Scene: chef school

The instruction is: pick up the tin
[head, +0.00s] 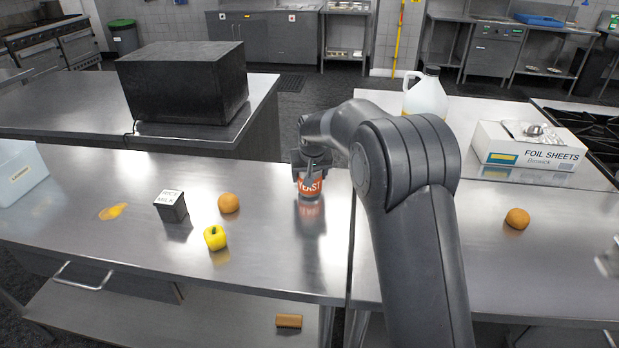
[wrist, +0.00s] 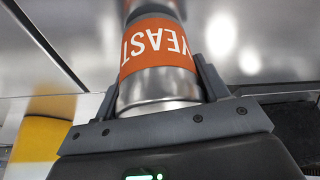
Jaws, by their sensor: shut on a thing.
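The tin (head: 310,187) is a small metal can with an orange band reading YEAST. In the head view it is at the steel counter's far edge, with its upper part hidden by my gripper (head: 311,165). In the wrist view the tin (wrist: 158,70) sits between the two fingers of my gripper (wrist: 160,95), which are shut on its sides. Its orange label and bare metal end show there. From these views I cannot tell for certain whether the tin touches the counter.
A white jug (head: 426,97) and a foil sheets box (head: 528,150) stand to the right. Bare counter lies in front of the tin.

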